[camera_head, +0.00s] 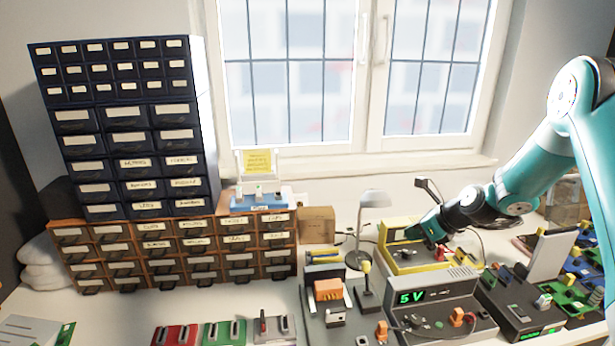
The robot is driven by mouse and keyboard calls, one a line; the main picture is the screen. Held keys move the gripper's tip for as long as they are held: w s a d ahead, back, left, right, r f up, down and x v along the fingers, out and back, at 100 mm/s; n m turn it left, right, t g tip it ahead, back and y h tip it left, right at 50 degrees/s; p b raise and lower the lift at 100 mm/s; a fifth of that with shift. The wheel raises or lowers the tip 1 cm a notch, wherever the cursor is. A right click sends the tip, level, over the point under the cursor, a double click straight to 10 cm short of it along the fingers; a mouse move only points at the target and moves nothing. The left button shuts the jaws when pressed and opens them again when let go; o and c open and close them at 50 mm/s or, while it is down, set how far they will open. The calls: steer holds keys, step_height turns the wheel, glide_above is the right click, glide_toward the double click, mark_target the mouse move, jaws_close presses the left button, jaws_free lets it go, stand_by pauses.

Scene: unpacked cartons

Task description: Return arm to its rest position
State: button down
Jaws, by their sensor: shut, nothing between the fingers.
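My teal and black arm reaches in from the right edge in the head view. My gripper (437,250) is at the arm's left end, low over the yellow-framed device (388,232) at the back of the table. The gripper is small and dark here. It is shut and holds nothing. A small red part (440,254) shows right by the fingertips; I cannot tell whether they touch it.
A power unit with a green "5 V" display (436,295) stands in front of the gripper. A grey lamp (373,200) stands just left of it. Labelled drawer cabinets (205,130) fill the left. Red and green modules (222,333) lie at the front.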

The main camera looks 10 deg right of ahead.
steer(key=s+a+r+n+g+b, duration=0.1)
steer(key=s+a+r+n+g, duration=0.1)
steer(key=s+a+r+n, duration=0.55)
steer(key=s+a+r+n+g, duration=0.2)
steer(key=s+a+r+n, duration=0.25)
steer(key=a+n, duration=0.55)
steer(key=s+a+r+n+g, duration=0.1)
steer(key=s+a+n, duration=0.2)
steer(key=s+n, duration=0.6)
steer(key=s+a+r+n+g+b, duration=0.1)
steer(key=s+a+r+n+g, duration=0.1)
steer(key=s+n, duration=0.7)
steer(key=s, duration=0.5)
steer(key=shift+a+n+h+b, duration=0.3)
steer(key=shift+a+n+h, duration=0.05)
steer(key=shift+a+h, duration=0.05)
